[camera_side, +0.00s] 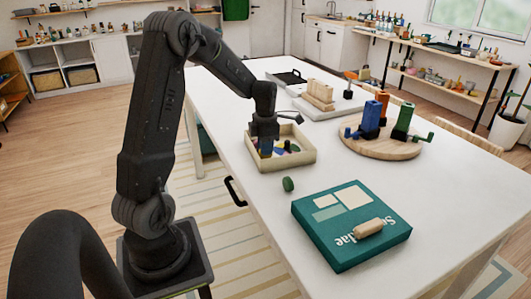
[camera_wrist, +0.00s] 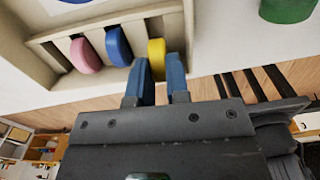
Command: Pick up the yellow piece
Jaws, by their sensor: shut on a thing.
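The yellow piece (camera_wrist: 156,53) shows in the wrist view, upright in the slotted strip along one edge of the cream tray (camera_wrist: 185,30). My gripper (camera_wrist: 161,75) has its two blue-tipped fingers close together, one on each side of the yellow piece, shut on it. The fingers hide its lower part. A blue piece (camera_wrist: 118,46) and a pink piece (camera_wrist: 86,55) stand in the same strip to its left. In the side view my gripper (camera_side: 265,145) is down at the left part of the tray (camera_side: 292,163).
A green piece (camera_side: 288,184) lies on the white table in front of the tray. A teal box (camera_side: 335,240) with a wooden roll (camera_side: 369,228) is nearer. A round wooden board (camera_side: 375,148) with coloured fixtures stands right. Wooden blocks (camera_side: 318,95) stand behind.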

